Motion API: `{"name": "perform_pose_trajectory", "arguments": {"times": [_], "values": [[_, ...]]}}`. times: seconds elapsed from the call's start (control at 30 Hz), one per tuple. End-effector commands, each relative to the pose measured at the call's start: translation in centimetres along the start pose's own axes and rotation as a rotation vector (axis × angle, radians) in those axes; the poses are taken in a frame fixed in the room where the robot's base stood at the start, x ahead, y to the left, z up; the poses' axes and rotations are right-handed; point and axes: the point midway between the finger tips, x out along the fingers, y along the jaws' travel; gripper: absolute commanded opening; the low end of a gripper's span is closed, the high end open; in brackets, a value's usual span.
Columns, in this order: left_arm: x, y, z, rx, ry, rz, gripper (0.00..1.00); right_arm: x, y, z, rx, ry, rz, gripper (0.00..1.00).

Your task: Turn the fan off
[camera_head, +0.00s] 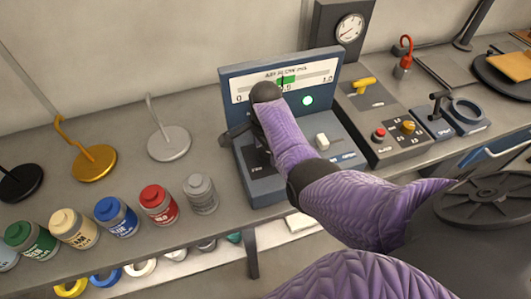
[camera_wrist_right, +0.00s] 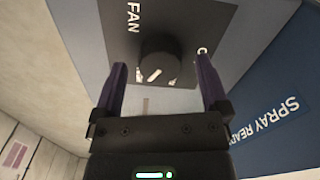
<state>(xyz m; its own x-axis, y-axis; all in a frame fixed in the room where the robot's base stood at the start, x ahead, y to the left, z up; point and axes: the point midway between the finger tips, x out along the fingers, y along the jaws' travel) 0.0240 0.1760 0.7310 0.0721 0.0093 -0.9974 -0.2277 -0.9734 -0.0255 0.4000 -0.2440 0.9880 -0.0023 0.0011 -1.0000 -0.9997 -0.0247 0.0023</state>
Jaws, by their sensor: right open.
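The blue-grey control console (camera_head: 226,84) stands on the bench. In the right wrist view a dark round fan knob (camera_wrist_right: 160,58) sits on a dark plate beside the label FAN, with white marks around its base. My right gripper (camera_head: 240,136) is at the console's left part, and in the head view it and my purple arm hide the knob. In the wrist view the right gripper (camera_wrist_right: 162,72) is open, with one finger on each side of the knob in the picture. I cannot tell whether they touch it. My left gripper is not in view.
The console has a green lit lamp (camera_head: 307,100) and a white switch (camera_head: 322,141). Several paint jars (camera_head: 117,217) and hook stands (camera_head: 94,163) are at left.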

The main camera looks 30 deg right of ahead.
Motion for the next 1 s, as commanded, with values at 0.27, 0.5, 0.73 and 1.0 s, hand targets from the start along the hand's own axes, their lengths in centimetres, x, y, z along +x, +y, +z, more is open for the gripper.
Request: {"name": "perform_pose_trajectory", "arguments": {"times": [0.27, 0.5, 0.73, 1.0], "values": [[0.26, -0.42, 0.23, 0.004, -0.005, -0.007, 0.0, 0.67, -0.02, -0.02, -0.001, 0.001, -0.002, 0.95], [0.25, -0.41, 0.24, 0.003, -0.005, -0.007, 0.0, 0.65, -0.02, -0.02, -0.001, 0.001, -0.002, 0.55], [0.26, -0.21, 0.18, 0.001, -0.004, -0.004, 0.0, 0.65, -0.01, -0.02, -0.001, 0.001, -0.002, 0.06], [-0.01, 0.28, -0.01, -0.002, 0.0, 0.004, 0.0, 0.56, 0.0, -0.02, -0.026, 0.001, -0.001, 0.01]]}}
